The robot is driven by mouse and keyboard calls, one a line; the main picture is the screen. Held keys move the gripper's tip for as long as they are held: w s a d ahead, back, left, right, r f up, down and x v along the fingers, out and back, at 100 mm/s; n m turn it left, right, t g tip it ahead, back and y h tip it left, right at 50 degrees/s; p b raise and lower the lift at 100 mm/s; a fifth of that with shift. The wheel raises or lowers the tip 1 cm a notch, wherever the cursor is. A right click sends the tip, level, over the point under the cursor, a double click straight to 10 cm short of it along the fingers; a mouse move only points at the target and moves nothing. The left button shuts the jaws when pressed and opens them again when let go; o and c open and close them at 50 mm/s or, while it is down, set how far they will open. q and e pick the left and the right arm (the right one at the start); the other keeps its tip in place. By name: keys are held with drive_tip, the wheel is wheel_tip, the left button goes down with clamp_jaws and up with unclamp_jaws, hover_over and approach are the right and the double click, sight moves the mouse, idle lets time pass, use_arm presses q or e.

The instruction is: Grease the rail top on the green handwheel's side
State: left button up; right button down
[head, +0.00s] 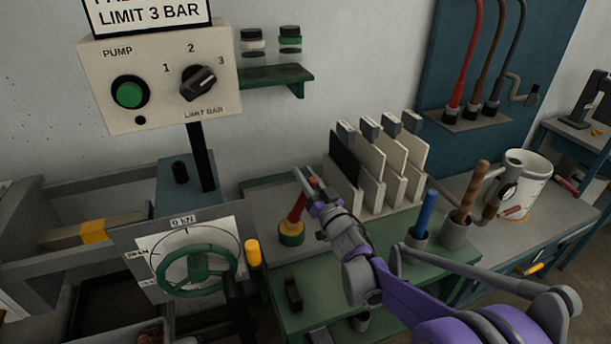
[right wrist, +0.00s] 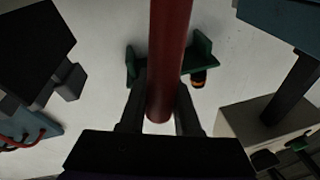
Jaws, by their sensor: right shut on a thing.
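The green handwheel (head: 197,270) stands in front of a white dial plate marked 0 kN, at the lower left of the head view. Grey rail-like beams (head: 75,252) run to its left; I cannot tell which one is the named rail. My right gripper (head: 318,192) is shut on a red handle (head: 299,207), right of the handwheel. The handle's lower end is at a small green and yellow pot (head: 291,235) on the bench; whether it is inside is unclear. In the right wrist view the red handle (right wrist: 171,50) passes between the fingers. My left gripper is out of view.
A control box (head: 160,80) on a dark post stands behind the handwheel. Upright boards (head: 372,180) stand behind my right gripper. Tool holders with a blue handle (head: 427,212) and a wooden handle (head: 470,190), and a white mug (head: 527,185), stand to the right.

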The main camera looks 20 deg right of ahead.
idle(0.3)
wheel_tip(320, 180, up, 7)
drive_tip(key=p, duration=0.3)
drive_tip(key=shift+p, duration=0.4)
drive_tip(key=shift+f, duration=0.1)
idle(0.6)
